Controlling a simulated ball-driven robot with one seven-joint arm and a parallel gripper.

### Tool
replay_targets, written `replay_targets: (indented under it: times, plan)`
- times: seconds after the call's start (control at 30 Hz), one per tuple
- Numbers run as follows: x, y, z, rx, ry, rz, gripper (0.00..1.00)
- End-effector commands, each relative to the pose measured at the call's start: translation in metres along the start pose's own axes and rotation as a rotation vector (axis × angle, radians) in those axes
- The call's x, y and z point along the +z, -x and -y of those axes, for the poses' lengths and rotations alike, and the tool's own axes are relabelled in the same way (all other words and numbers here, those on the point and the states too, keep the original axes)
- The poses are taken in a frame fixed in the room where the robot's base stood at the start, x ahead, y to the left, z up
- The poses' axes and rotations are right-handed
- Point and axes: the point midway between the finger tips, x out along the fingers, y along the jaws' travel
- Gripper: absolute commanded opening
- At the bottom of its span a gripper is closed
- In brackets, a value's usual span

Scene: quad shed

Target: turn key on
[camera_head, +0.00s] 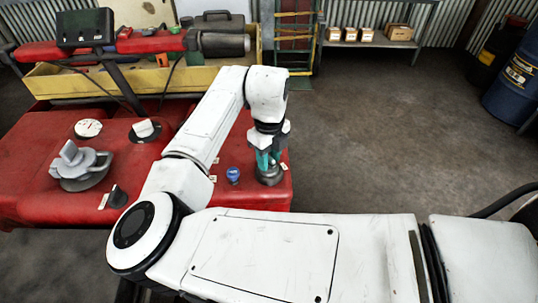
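My gripper (266,160) has teal fingers and points down over the right end of the red quad body (220,194). Its fingertips are at a dark grey round fitting (271,178) with a metallic base, which may be the key switch. A key itself is hidden or too small to make out. The fingers look close around the top of the fitting, but I cannot tell whether they grip it.
A blue knob (233,175) sits just left of my gripper. A grey cap with a handle (78,166), a black knob (117,196) and a white rocker (145,131) are further left.

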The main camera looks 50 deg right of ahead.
Motion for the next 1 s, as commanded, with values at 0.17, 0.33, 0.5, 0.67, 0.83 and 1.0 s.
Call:
replay_targets:
  times: [0.17,0.33,0.5,0.67,0.83,1.0]
  plan:
    - [-0.0001,0.0002,0.0001,0.000,0.000,0.000,0.26]
    - [-0.0001,0.0003,0.0001,0.000,0.000,0.000,0.09]
    - [-0.0001,0.0001,0.0001,0.000,-0.005,0.000,0.00]
    - [-0.0001,-0.0017,0.0002,0.000,-0.130,0.000,0.00]
    - [0.0000,-0.0014,0.0002,0.000,-0.333,0.001,0.00]
    - [-0.0002,0.0000,0.0002,0.000,-0.420,0.000,0.00]
